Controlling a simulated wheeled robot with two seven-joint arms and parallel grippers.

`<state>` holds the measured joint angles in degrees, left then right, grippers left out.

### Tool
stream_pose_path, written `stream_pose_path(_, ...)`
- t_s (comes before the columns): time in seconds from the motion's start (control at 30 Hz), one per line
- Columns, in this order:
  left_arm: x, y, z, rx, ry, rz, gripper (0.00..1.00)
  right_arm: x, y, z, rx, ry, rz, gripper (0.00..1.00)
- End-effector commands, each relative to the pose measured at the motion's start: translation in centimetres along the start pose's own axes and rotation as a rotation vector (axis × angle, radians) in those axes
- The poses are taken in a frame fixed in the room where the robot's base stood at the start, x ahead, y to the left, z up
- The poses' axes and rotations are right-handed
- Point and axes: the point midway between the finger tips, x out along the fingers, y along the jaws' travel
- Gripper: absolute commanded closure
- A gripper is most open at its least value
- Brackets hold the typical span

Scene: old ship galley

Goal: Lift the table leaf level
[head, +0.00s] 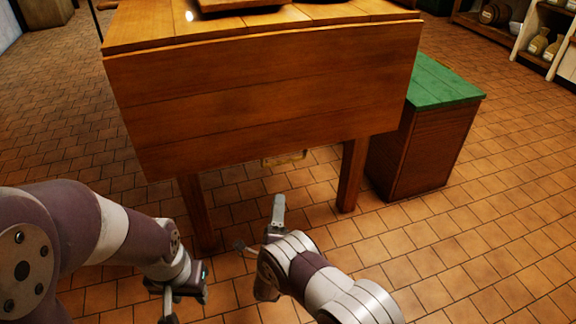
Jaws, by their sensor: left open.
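The wooden table leaf (262,95) hangs down from the front edge of the table (140,25), its face turned toward me. A brass handle (284,159) shows at the leaf's lower edge, near its middle. My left gripper (186,300) is open and empty, low at the lower left, in front of the left table leg and apart from the leaf. My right gripper (259,226) is open and empty, below the handle in the picture, and appears apart from it. Part of the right gripper is hidden behind its own wrist.
A wooden cabinet with a green top (442,80) stands close to the table's right side. A dark tray-like object (240,6) rests on the tabletop. Two table legs (350,175) stand below the leaf. Shelves with jars (540,42) are at the far right. Tiled floor is clear at the right.

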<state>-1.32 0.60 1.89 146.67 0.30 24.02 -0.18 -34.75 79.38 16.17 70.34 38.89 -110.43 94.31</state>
Motion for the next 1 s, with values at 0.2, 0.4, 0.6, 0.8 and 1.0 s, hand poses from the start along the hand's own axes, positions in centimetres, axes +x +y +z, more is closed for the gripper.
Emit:
stream_pose_path(0.2,3.6,0.0,0.5,0.000,-0.001,0.000,0.57,4.6,0.7,-0.3,0.001,0.002,-0.003,0.77)
stream_pose_path(0.4,6.2,0.0,0.8,0.000,-0.001,0.000,0.57,9.3,0.6,-0.2,-0.001,0.001,-0.001,0.77)
stream_pose_path(0.6,7.1,0.0,0.9,0.000,-0.001,0.000,0.57,11.7,0.3,-0.1,-0.002,0.000,0.003,0.77)
stream_pose_path(0.8,7.0,0.0,0.8,0.000,-0.001,0.000,0.57,12.0,0.1,0.0,-0.004,-0.001,0.004,0.77)
stream_pose_path(1.0,7.0,0.0,0.8,0.000,-0.001,0.000,0.57,12.0,0.1,0.0,-0.003,-0.001,0.004,1.00)
